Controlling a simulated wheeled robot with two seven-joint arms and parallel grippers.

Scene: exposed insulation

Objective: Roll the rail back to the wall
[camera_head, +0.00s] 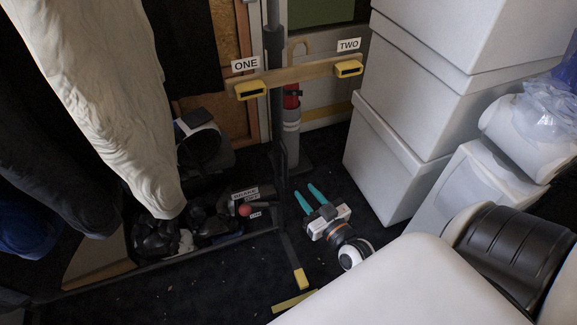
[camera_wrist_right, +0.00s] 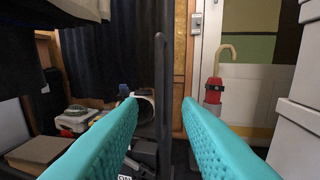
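The clothes rail's dark upright post (camera_head: 276,110) stands mid-picture. Pale and dark garments (camera_head: 110,90) hang at its left, and its low dark base bar (camera_head: 165,258) runs along the floor. A lever with a red knob (camera_head: 245,210) and a label reading BRAKE OFF sits low on the rail. My right gripper (camera_head: 304,189) is low, just right of the post, with its teal fingers apart and nothing seen between them. In the right wrist view, a dark upright post (camera_wrist_right: 163,90) shows between the open fingertips; I cannot tell how far beyond. My left gripper is not in view.
A wooden crossbar (camera_head: 300,73) carries labels ONE and TWO above yellow brackets. White boxes (camera_head: 400,110) are stacked at the right. Yellow floor tape (camera_head: 294,301) lies near the rail's yellow-tipped foot (camera_head: 301,279). Dark floor is clear around my gripper.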

